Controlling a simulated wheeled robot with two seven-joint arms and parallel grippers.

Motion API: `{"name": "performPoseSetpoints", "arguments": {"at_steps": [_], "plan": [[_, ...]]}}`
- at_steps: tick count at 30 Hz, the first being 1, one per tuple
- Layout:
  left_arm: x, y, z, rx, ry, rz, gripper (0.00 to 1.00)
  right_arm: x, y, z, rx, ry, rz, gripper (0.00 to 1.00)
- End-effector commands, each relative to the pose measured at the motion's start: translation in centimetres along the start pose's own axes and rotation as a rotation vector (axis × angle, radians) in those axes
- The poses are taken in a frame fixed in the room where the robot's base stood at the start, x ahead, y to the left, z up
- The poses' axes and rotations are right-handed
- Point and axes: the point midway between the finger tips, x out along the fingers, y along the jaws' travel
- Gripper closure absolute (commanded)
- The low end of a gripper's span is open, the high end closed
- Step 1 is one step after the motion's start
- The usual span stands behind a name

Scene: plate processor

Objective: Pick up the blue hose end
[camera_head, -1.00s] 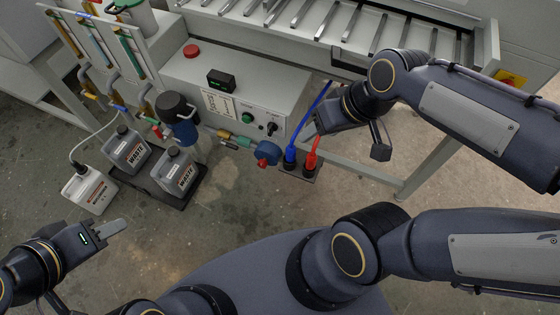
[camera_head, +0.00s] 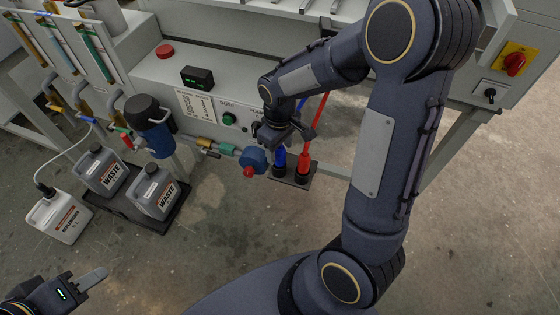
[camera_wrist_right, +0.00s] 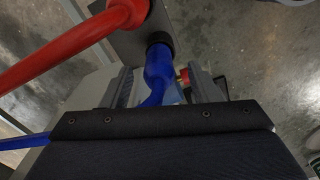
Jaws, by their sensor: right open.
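The blue hose end (camera_head: 280,160) stands in a dark holder plate (camera_head: 301,183) low in front of the machine. The red hose end (camera_head: 304,160) stands beside it on the right. My right gripper (camera_head: 284,142) is at the blue hose, above the holder. In the right wrist view, the blue hose end (camera_wrist_right: 158,72) runs between the two open fingers of the gripper (camera_wrist_right: 160,88), with its lower tip in the dark socket. Whether either finger touches it I cannot tell. My left gripper (camera_head: 92,278) is at the lower left, away from the hoses; its finger gap is not clear.
The red hose (camera_wrist_right: 60,55) passes close to the gripper in the wrist view. A blue valve with a red knob (camera_head: 253,160) sits just left of the holder. Waste canisters (camera_head: 154,194) stand in a black tray further left. The floor in front is clear.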

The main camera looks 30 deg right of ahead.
Motion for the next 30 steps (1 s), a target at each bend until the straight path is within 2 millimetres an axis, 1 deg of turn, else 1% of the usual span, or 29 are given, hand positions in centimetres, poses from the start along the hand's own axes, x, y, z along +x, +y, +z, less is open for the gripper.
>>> {"name": "performPoseSetpoints", "arguments": {"at_steps": [1, 3, 5, 7, 12, 13, 24, 25, 30], "plan": [[0.7, -0.3, 0.3, 0.0, 0.0, 0.0, 0.64, 1.4, 0.1, 0.1, 0.001, -0.003, -0.001, 0.45], [1.0, -0.5, 0.5, 0.0, 0.0, 0.0, 0.64, 2.5, 0.1, 0.1, 0.0, -0.004, -0.001, 0.45], [1.2, -0.6, 0.6, 0.0, 0.0, 0.0, 0.64, 3.1, 0.1, 0.1, 0.0, -0.003, -0.001, 0.45], [1.2, -0.6, 0.6, 0.0, 0.0, 0.0, 0.64, 3.4, 0.1, 0.1, 0.0, -0.001, -0.001, 0.45], [1.1, -0.5, 0.6, 0.0, 0.0, 0.0, 0.64, 3.3, 0.1, 0.0, 0.001, 0.0, 0.0, 0.45], [1.1, -0.5, 0.6, 0.0, 0.0, 0.0, 0.64, 3.3, 0.1, 0.0, 0.001, 0.001, 0.0, 0.46], [1.1, -0.5, 0.6, 0.0, 0.0, 0.0, 0.64, 3.3, 0.1, 0.0, 0.001, 0.001, 0.0, 0.95], [1.1, -0.5, 0.6, 0.0, 0.0, 0.0, 0.64, 3.2, 0.1, 0.0, 0.001, 0.001, 0.0, 0.97], [1.1, -0.5, 0.6, 0.0, 0.0, 0.0, 0.64, 3.2, 0.1, 0.0, 0.001, 0.001, 0.0, 0.97]]}}
